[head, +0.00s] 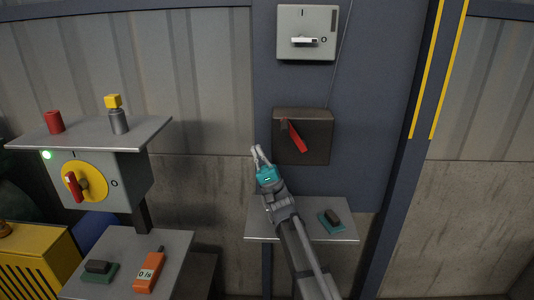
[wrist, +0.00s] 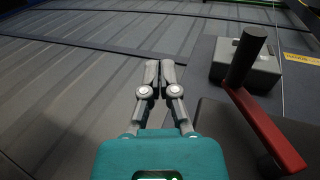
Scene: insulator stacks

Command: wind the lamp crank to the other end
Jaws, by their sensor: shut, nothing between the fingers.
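The crank (head: 296,137) is a red arm on a dark brown box (head: 315,153) fixed to the blue-grey panel. It slants from upper left to lower right, with a dark handle at its upper-left end. In the wrist view the red arm (wrist: 265,125) lies at the right, with its dark upright handle (wrist: 246,57) at the upper end. My gripper (head: 257,151) is left of the box, apart from the crank. In the wrist view the fingers (wrist: 152,68) are together and empty, with a gap between them and the handle.
A grey switch box (head: 307,48) with a handle is above the crank box. A small shelf (head: 275,222) below carries a green-based block (head: 332,221). At left are a yellow-dialled red switch (head: 76,186), a lit green light (head: 46,155) and shelves with small items.

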